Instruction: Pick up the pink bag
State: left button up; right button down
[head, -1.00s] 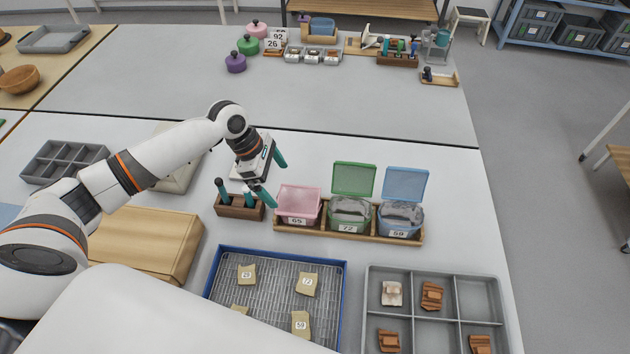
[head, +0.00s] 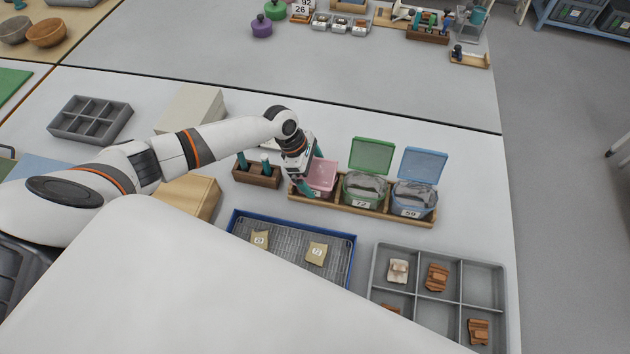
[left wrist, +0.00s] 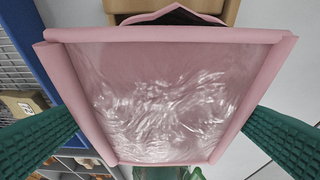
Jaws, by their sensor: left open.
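The pink bag (head: 322,176) stands at the left end of a wooden rack (head: 384,209), partly hidden behind my left gripper in the head view. My left gripper (head: 312,170) is open at the bag. In the left wrist view the pink bag (left wrist: 165,95) fills the middle, with a clear crinkled face and pink edges. The two green fingers of the left gripper (left wrist: 160,125) show on either side of it. I cannot tell whether they touch it. My right gripper is not in view.
A green bag (head: 364,187) and a blue bag (head: 414,195) stand in the rack to the right. A wooden tool block (head: 257,175) is close on the left. A blue-rimmed tray (head: 350,262) and a grey compartment tray (head: 500,300) with sherds lie in front.

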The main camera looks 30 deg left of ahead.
pick_arm(q)
jog(key=shift+w+d+f, duration=0.1)
jog(key=shift+d+f, duration=0.15)
jog(key=shift+f, duration=0.25)
jog(key=shift+f+p, duration=0.3)
dwell(0.4)
jog(key=c, duration=1.1)
